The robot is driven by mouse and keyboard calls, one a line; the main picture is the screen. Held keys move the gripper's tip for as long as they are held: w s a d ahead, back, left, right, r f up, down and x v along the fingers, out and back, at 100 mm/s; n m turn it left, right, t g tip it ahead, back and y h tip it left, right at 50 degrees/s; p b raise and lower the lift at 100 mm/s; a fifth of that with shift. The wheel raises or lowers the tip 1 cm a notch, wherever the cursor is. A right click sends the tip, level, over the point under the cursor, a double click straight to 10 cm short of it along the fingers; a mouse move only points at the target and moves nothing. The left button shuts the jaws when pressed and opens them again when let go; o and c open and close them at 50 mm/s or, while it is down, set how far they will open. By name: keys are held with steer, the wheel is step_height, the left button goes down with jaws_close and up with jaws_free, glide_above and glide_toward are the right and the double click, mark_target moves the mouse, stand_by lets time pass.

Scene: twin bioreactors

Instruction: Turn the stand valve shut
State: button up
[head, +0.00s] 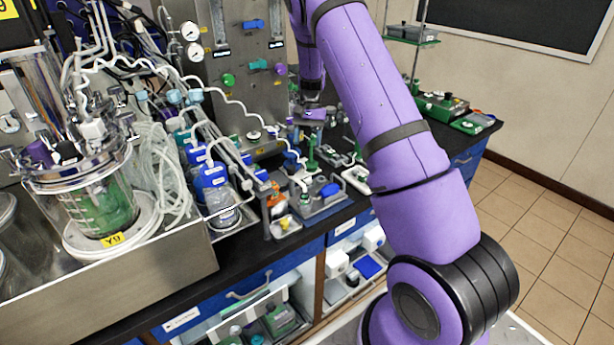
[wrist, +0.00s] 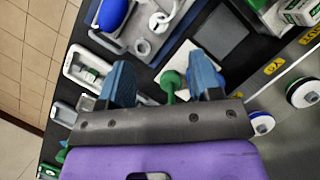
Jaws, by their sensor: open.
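A green knob on a stem (wrist: 171,84), which I take to be the stand valve, shows between my gripper's fingers in the wrist view. It sits nearer the right finger, and its lower part is hidden by the gripper body. My gripper (wrist: 160,72) is open, with its two blue-grey fingers apart and no visible grip on the knob. In the head view my gripper (head: 312,116) hangs over the crowded bench, and a green upright stem (head: 311,154) stands just below it. Whether the fingers touch the knob cannot be told.
A grey tray (head: 322,207) with a blue item (head: 330,189) stands at the bench's front edge. Blue-capped bottles (head: 211,177) and a glass vessel (head: 100,205) stand to the left. A steel panel with gauges (head: 190,31) rises behind. Green devices (head: 441,103) sit at the right end.

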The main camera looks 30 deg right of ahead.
mark_target(307, 178)
steer(key=x, duration=0.8)
steer(key=d+x, duration=0.1)
steer(key=x, duration=0.3)
steer(key=shift+w+d+f, duration=0.1)
steer(key=shift+w+f, duration=0.25)
steer(key=shift+f, duration=0.05)
steer(key=c, duration=0.9)
